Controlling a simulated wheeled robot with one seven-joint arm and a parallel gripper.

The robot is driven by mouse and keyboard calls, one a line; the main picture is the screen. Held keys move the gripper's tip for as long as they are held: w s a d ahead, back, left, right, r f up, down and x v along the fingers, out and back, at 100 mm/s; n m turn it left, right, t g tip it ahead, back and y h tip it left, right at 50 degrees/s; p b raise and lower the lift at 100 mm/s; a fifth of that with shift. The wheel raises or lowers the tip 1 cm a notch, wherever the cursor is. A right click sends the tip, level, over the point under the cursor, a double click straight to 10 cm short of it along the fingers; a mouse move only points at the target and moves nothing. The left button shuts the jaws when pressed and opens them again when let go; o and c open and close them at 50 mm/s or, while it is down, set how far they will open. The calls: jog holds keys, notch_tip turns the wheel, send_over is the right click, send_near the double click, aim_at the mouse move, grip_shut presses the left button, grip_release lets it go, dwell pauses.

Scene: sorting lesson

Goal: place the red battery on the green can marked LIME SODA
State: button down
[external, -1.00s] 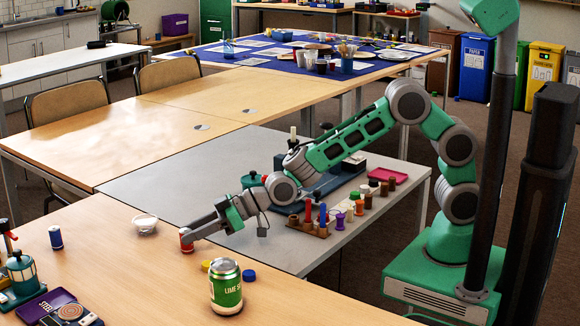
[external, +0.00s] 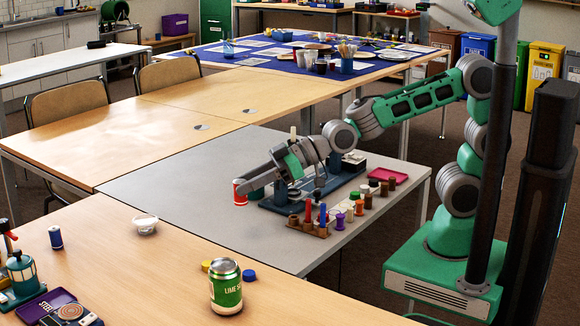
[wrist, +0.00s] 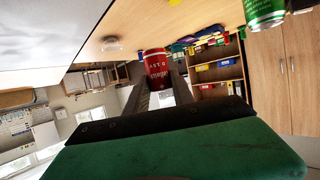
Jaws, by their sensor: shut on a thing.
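The red battery (external: 240,193) is held upright between the fingertips of my gripper (external: 248,189), raised in the air in front of the grey table. In the wrist view the red battery (wrist: 156,66) shows between the two fingers, with pale lettering on its side. The green can marked LIME SODA (external: 226,288) stands upright on the wooden table near the front, below the battery in the picture. Its silver top is bare. Part of the green can (wrist: 265,12) also shows at the upper right of the wrist view. My gripper is apart from the can.
A blue cap (external: 249,276) and a yellow cap (external: 206,266) lie close by the can. A blue battery (external: 56,237) and a white bowl (external: 145,225) stand to the left. A rack of colored spools (external: 322,220) sits on the grey table. The wood behind the can is mostly clear.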

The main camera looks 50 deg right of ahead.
jog(key=s+a+r+n+g+y+p, duration=0.1)
jog(key=s+a+r+n+g+p, duration=0.2)
jog(key=s+r, duration=0.5)
jog(key=s+a+r+n+g+y+p, duration=0.1)
jog(key=s+a+r+p, duration=0.1)
jog(key=s+a+r, duration=0.6)
jog(key=g, duration=0.1)
send_over(230, 262)
jog(key=shift+n, duration=0.4)
notch_tip(230, 262, down, 14)
jog(key=shift+d+f, duration=0.1)
notch_tip(230, 262, down, 3)
jog(key=shift+r, duration=0.15)
jog(key=shift+f+y, duration=0.3)
jog(key=shift+f, duration=0.05)
jog(key=c, duration=1.1)
grip_release()
